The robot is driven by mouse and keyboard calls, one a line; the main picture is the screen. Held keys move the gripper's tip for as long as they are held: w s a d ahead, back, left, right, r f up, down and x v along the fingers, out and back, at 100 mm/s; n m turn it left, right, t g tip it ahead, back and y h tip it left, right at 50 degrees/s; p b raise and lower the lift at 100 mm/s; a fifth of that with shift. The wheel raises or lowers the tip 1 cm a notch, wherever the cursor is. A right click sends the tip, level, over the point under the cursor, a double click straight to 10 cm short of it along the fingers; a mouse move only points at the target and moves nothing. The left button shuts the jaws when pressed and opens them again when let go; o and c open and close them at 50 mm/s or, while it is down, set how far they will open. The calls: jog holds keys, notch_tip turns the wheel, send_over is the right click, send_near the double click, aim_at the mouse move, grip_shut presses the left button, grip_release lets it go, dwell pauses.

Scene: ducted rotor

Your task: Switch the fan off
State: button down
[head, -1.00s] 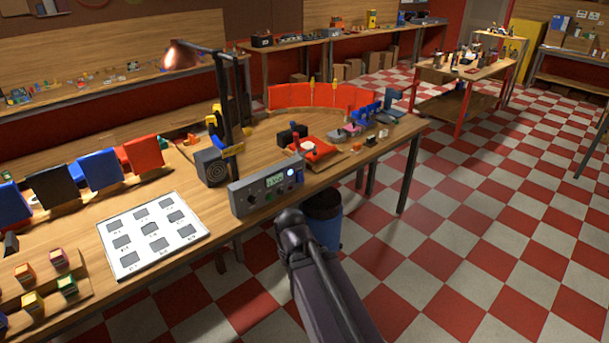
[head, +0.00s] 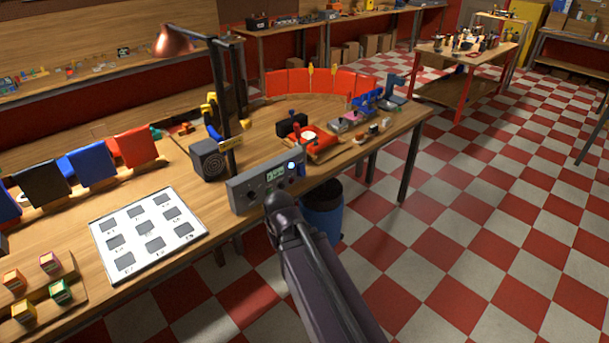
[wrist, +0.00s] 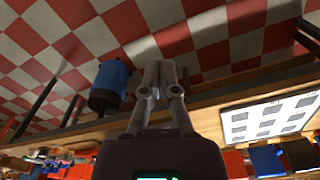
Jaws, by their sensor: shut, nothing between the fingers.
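No thing is plainly marked as the fan; a dark box with a round ringed grille (head: 209,161) stands behind the control box and may be it. I cannot tell whether anything in it turns. The grey control box (head: 240,194) at the bench's front edge has a lit green display, dark knobs and a bright round light. My arm's end stands in front of the control box's lower right part; its fingers cannot be made out there. In the wrist view my gripper (wrist: 162,68) is shut and empty, its fingertips close together.
A white board with dark squares (head: 96,226) lies left of the control box. A blue bin (head: 322,220) stands on the floor below the bench edge. A lamp (head: 172,41) on a dark post rises behind. A red device (head: 325,148) sits to the right. The checkered floor at right is clear.

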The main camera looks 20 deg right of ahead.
jog(key=w+d+f+t+h+b, duration=0.1)
jog(key=w+d+f+t+b, duration=0.1)
jog(key=w+d+t+b, duration=0.4)
jog(key=w+d+f+m+t+h+b, duration=0.1)
jog(key=w+d+f+t+b, duration=0.2)
jog(key=w+d+b, duration=1)
jog(key=w+d+f+m+t+h+b, duration=0.1)
jog(key=w+d+f+t+h+b, duration=0.1)
jog(key=w+d+t+b, duration=0.7)
jog(key=w+f+t+b, duration=0.1)
jog(key=w, duration=0.7)
jog(key=shift+w+d, duration=0.25)
jog(key=shift+d, duration=0.05)
jog(key=shift+w+f, duration=0.1)
jog(key=shift+f, duration=0.05)
